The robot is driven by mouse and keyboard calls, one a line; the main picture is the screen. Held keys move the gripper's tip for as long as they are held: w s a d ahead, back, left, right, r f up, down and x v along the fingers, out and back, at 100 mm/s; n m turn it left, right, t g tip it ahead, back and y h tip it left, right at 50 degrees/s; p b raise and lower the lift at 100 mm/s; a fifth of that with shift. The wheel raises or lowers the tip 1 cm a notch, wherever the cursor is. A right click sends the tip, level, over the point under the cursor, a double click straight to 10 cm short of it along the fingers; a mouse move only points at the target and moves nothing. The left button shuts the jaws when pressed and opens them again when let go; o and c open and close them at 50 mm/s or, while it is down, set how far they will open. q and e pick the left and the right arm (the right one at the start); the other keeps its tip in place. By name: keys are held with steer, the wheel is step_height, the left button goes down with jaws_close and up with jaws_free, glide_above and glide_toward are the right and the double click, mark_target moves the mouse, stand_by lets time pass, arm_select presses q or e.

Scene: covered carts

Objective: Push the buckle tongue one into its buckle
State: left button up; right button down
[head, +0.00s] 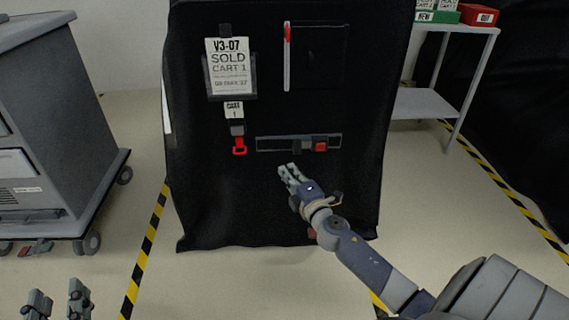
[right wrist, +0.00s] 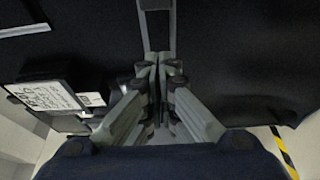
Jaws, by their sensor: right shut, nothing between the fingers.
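A black-covered cart (head: 270,205) stands in front of me. A red buckle tongue (head: 239,146) hangs from a dark strap under a small "CART 1" tag (head: 234,110). To its right, apart from it, a dark buckle with a red button (head: 321,147) sits on a grey-edged horizontal strip (head: 270,144). My right gripper (head: 286,170) is just below this strip, shut and empty; its closed fingers also show in the right wrist view (right wrist: 158,92). My left gripper (head: 57,300) is low at the left, open and empty, far from the buckle.
A "SOLD CART 1" card (head: 230,65) in a dark holder hangs above the tag; a card also shows in the right wrist view (right wrist: 50,97). A grey cart (head: 70,125) stands left, a white shelf table (head: 425,103) right.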

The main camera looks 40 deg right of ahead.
arm_select(q)
steer(key=shift+f, duration=0.35)
arm_select(e)
steer(key=shift+s+a, duration=0.15)
steer(key=shift+s, duration=0.4)
